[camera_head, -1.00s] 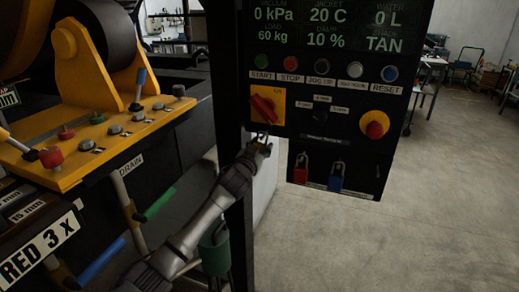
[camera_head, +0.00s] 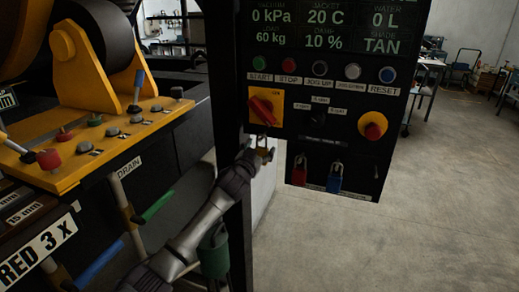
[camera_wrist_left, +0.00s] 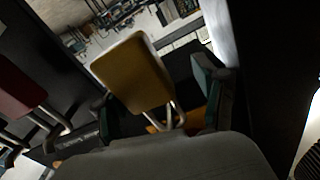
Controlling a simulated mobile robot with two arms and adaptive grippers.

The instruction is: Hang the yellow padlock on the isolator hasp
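The yellow padlock (camera_head: 263,142) is at the lower edge of the isolator plate (camera_head: 278,97), under its red rotary switch. In the left wrist view the padlock (camera_wrist_left: 135,75) shows a yellow body and a metal shackle running towards orange. My left gripper (camera_head: 261,153) is just below the isolator; its fingers stand apart on either side of the padlock. In the wrist view, a gap shows between the padlock and the right-hand finger. The hasp is too small and covered to tell whether the shackle passes through it. My right gripper is out of view.
A red padlock (camera_head: 299,172) and a blue padlock (camera_head: 335,180) hang on the panel's lower part. A red emergency button (camera_head: 372,127) sits to the right of the isolator. A dark post stands close behind my left arm.

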